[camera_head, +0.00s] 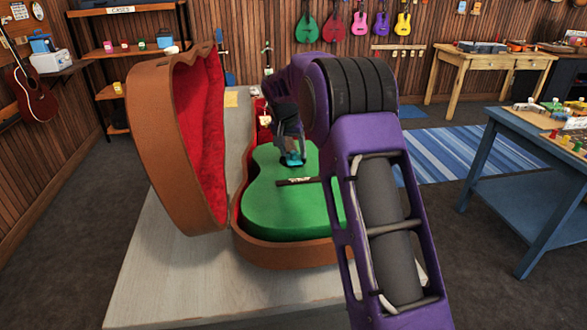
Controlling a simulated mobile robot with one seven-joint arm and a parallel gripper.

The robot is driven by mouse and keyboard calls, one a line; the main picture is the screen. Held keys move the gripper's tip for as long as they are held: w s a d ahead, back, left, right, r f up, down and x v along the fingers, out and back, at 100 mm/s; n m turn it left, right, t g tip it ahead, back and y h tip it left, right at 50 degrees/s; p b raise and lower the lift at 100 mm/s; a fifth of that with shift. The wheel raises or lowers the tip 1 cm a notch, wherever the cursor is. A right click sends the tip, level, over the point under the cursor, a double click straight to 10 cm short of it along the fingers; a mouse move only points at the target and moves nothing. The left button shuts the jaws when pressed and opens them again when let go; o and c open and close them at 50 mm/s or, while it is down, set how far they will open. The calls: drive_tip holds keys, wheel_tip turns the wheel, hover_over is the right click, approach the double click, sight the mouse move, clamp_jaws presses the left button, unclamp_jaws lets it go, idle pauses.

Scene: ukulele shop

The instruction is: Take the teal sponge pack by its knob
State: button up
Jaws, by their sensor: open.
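A small teal piece, which looks like the sponge pack (294,161), shows at the tip of my gripper (291,153). It lies over the upper part of the green ukulele body (285,215). My gripper points down at it from above, with its jaws open around or just over it. I cannot tell whether the fingers touch it. Its knob is hidden by the gripper. The ukulele lies in an open brown case (285,254) with red lining.
The case lid (160,150) stands upright on the left. The case rests on a pale table (180,290), bare at the front left. A blue table (520,160) with small items stands at right. My purple arm covers the case's right side.

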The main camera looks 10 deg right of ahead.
clamp_jaws()
idle(1.3)
